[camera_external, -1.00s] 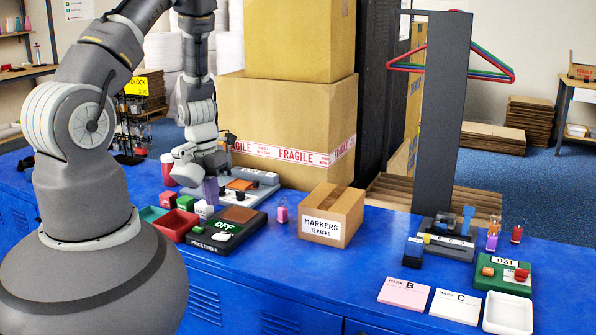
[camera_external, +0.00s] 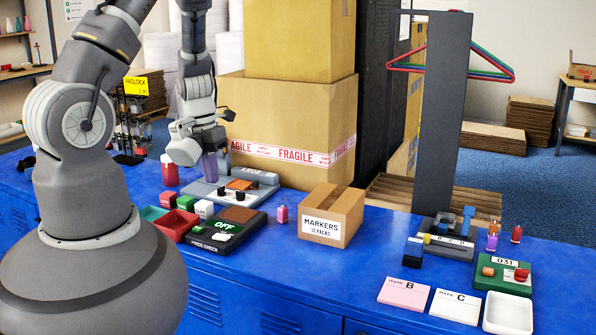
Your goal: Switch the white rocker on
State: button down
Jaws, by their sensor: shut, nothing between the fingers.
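The black unit labelled PRICE CHECK (camera_external: 196,239) lies on the blue counter, left of the carton. Its green-lit display (camera_external: 224,226) reads OFF. A small white rocker (camera_external: 222,237) sits near its front edge; its tilt is too small to tell. A brown pad lies at the unit's back. My gripper (camera_external: 210,172) points down with purplish fingertips, shut and empty. It hangs above the grey unit behind, up and back from the white rocker, and does not touch it.
The grey unit (camera_external: 212,190) has dark knobs. Red and green trays (camera_external: 178,228) with small blocks stand left. A MARKERS box (camera_external: 331,216) and pink bottle (camera_external: 282,213) stand right. Tall cartons (camera_external: 285,115) rise behind. A green 031 unit (camera_external: 503,272) is far right.

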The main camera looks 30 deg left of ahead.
aim_at(225, 236)
jog(key=shift+d, duration=0.25)
jog(key=f+b, duration=0.3)
jog(key=f, duration=0.1)
jog(key=d+f+b, duration=0.1)
jog(key=f+b, duration=0.2)
jog(key=f, duration=0.2)
jog(key=d+f+b, duration=0.1)
jog(key=f+b, duration=0.2)
jog(key=f, duration=0.1)
jog(key=shift+f, duration=0.5)
